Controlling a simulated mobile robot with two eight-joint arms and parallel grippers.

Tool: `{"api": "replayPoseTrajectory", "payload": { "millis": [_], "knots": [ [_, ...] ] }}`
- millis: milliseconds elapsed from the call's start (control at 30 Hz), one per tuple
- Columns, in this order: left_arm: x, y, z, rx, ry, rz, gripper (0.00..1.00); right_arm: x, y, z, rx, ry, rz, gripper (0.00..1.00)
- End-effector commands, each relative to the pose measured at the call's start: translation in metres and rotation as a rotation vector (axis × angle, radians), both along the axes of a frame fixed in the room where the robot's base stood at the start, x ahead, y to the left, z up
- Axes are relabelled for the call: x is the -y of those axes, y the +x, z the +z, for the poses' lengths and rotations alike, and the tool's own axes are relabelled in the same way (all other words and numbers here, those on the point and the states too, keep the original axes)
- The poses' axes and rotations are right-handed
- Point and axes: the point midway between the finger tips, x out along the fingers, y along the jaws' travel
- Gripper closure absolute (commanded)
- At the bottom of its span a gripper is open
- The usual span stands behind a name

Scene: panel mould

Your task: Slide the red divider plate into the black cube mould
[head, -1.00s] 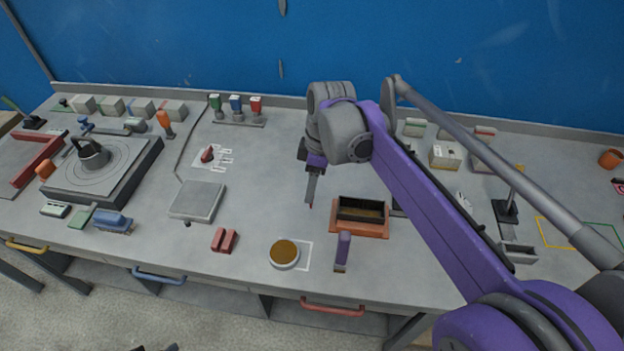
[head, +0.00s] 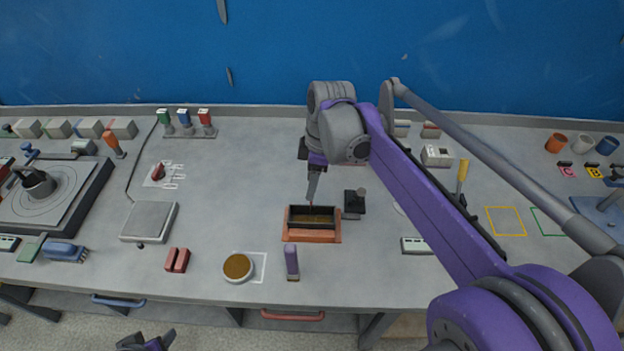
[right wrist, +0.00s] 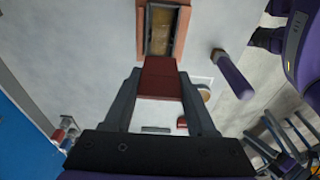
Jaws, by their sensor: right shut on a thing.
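The black cube mould (head: 297,224) is an open rectangular box in an orange-brown base (head: 312,238), brownish inside, at the middle of the bench. The mould also shows at the top of the right wrist view (right wrist: 147,35). My right gripper (head: 312,201) points down over the mould. In the right wrist view it is shut on the red divider plate (right wrist: 158,82), whose far end lines up with the mould's near end. I cannot tell whether the plate has entered the mould. My left gripper (head: 146,343) shows only in part at the bottom edge; its jaws are unclear.
A small black device (head: 354,204) stands close right of the mould.

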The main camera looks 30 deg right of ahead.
Motion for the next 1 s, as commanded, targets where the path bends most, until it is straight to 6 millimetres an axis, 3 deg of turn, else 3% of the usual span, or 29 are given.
{"api": "replayPoseTrajectory", "payload": {
  "millis": [267, 800, 1000],
  "knots": [
    [0.000, -0.001, -0.002, -0.002, 0.000, 0.000, 0.38, 0.000, 0.000, -0.004, -0.001, 0.000, 0.000, 1.00],
    [0.000, -0.013, -0.036, -0.025, 0.000, 0.000, 0.38, 0.000, -0.001, -0.050, -0.002, 0.000, 0.000, 1.00],
    [0.000, -0.015, -0.042, -0.029, 0.000, 0.000, 0.38, 0.000, 0.000, -0.058, 0.000, 0.000, 0.000, 1.00]
  ]
}}
